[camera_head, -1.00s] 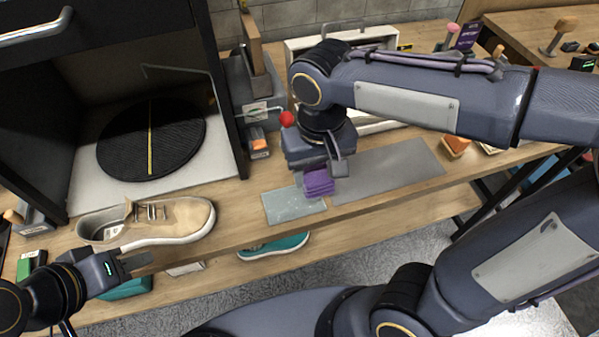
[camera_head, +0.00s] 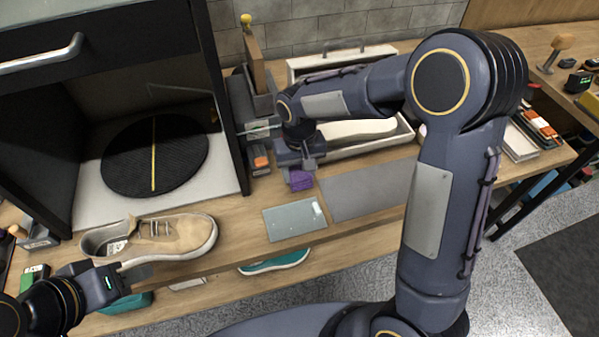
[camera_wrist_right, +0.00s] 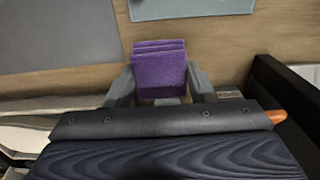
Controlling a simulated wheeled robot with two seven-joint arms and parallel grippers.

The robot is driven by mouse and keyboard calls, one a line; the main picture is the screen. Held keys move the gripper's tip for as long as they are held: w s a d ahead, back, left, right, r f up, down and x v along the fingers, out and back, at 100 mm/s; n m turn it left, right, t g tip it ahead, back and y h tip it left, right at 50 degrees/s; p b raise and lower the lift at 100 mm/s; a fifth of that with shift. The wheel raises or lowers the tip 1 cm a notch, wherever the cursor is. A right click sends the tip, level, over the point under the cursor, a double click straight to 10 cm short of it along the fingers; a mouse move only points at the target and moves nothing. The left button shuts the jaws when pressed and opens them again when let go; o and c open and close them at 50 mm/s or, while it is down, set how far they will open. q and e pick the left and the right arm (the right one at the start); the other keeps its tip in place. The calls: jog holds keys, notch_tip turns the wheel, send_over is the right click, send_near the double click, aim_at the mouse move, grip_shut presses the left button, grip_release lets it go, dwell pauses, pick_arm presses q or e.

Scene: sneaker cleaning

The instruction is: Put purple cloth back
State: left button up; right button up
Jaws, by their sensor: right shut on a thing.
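The purple cloth (camera_head: 300,179) is a folded stack in the jaws of my right gripper (camera_head: 299,172). It hangs just behind the pale glass plate (camera_head: 295,220) on the bench, left of the grey mat (camera_head: 366,190). The right wrist view shows the cloth (camera_wrist_right: 160,70) between both fingers of the right gripper (camera_wrist_right: 160,82). Whether the cloth touches the bench is unclear. My left gripper (camera_head: 137,272) is at the lower left, by the sole of the tan sneaker (camera_head: 165,235); its jaw opening is not clear.
An open box with a black turntable (camera_head: 155,155) stands at the left. A grey holder (camera_head: 259,98) and an orange-topped block (camera_head: 260,162) are behind the cloth. A white tray (camera_head: 392,141) is at the back. A teal shoe (camera_head: 275,262) lies on the lower shelf.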

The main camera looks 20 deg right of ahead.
jog(key=shift+f, duration=0.7)
jog(key=shift+f, duration=0.1)
jog(key=shift+f, duration=0.15)
jog(key=o, duration=0.9)
